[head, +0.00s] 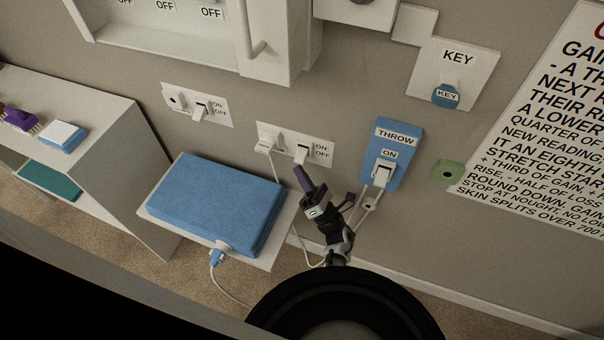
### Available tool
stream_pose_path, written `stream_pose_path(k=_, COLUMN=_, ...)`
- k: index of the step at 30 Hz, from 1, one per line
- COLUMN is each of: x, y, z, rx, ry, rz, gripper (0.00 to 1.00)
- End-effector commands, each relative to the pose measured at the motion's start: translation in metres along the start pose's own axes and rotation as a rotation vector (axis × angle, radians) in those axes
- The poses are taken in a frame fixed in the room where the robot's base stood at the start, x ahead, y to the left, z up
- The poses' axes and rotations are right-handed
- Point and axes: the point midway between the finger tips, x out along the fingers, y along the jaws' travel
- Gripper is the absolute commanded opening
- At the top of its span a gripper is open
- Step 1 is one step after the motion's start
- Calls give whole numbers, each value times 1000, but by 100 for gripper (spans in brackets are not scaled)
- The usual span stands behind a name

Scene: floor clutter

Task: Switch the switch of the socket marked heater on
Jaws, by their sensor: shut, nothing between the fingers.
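Two white socket plates are on the wall, and no heater marking can be read on either. The right socket plate (267,132) has a plug in its left part and a white rocker switch (302,154) beside ON and OFF lettering. The left socket plate (221,119) has an empty-looking outlet and a similar switch (199,113) with ON and OFF. My gripper (299,170) is shut, its purple tip just below the right plate's switch. I cannot tell whether it touches the switch. The exact switch positions are unclear.
A blue THROW panel (398,142) with a lever marked ON is right of my gripper. A blue KEY knob (446,96) is above it. A blue box (217,205) on a low white stand is at lower left. Cables hang near my arm.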

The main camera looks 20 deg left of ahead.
Motion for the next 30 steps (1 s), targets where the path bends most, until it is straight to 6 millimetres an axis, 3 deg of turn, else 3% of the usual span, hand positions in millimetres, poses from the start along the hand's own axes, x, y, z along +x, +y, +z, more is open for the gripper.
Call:
stream_pose_path(k=17, x=3, y=8, z=3, rx=70, ry=0, rz=-68, gripper=0)
stream_pose_path(k=30, x=10, y=23, z=10, rx=229, ry=0, rz=-227, gripper=0)
